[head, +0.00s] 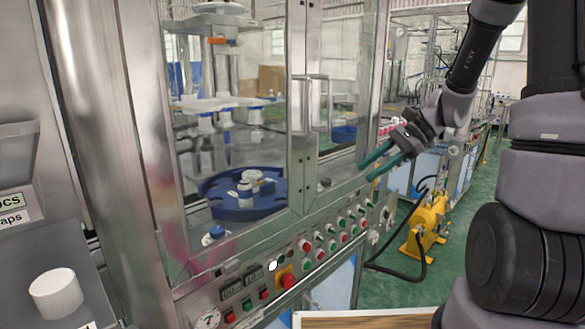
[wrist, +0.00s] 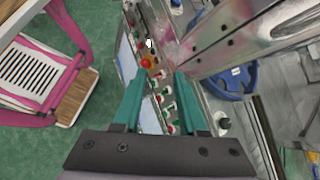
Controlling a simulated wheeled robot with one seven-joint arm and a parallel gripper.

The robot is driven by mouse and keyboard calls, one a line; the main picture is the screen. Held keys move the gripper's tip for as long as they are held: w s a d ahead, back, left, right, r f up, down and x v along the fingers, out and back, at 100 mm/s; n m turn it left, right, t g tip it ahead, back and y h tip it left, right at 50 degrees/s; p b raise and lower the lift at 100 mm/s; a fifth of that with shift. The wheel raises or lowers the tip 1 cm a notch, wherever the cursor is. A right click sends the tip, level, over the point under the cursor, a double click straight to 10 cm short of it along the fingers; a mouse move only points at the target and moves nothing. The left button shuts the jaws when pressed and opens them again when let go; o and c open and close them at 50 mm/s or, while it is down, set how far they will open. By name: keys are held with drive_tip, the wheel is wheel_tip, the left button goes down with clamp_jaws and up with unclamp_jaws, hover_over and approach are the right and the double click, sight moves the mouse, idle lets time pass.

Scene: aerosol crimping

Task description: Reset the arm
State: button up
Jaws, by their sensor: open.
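My gripper (head: 366,170) is in the head view, right of the crimping machine's glass doors, with its two teal fingers pointing left toward the machine. In the wrist view my gripper (wrist: 159,80) shows its teal fingers spread apart with nothing between them. Behind the fingers lies the machine's control panel (head: 329,246) with red, green and white buttons. A yellow-based red emergency button (head: 288,281) is at its lower left.
The glass-doored machine has a blue round fixture (head: 222,206) inside, with white parts on it. A white cap (head: 56,293) sits on the left counter. A yellow floor unit (head: 428,228) with black hoses stands on the green floor. A pink-framed chair (wrist: 45,75) shows in the wrist view.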

drive_tip(key=s+d+r+n+t+h, duration=0.2)
drive_tip(key=s+r+n+t+h, duration=0.1)
drive_tip(key=s+r, duration=0.3)
drive_tip(key=s+d+r+n+t+h, duration=0.3)
drive_tip(key=s+r, duration=0.4)
drive_tip(key=r, duration=0.3)
drive_tip(key=shift+s+r+n+t+h, duration=0.3)
drive_tip(key=shift+n+t+h, duration=0.3)
drive_tip(key=shift+n+h, duration=0.45)
drive_tip(key=shift+c, duration=0.3)
clamp_jaws()
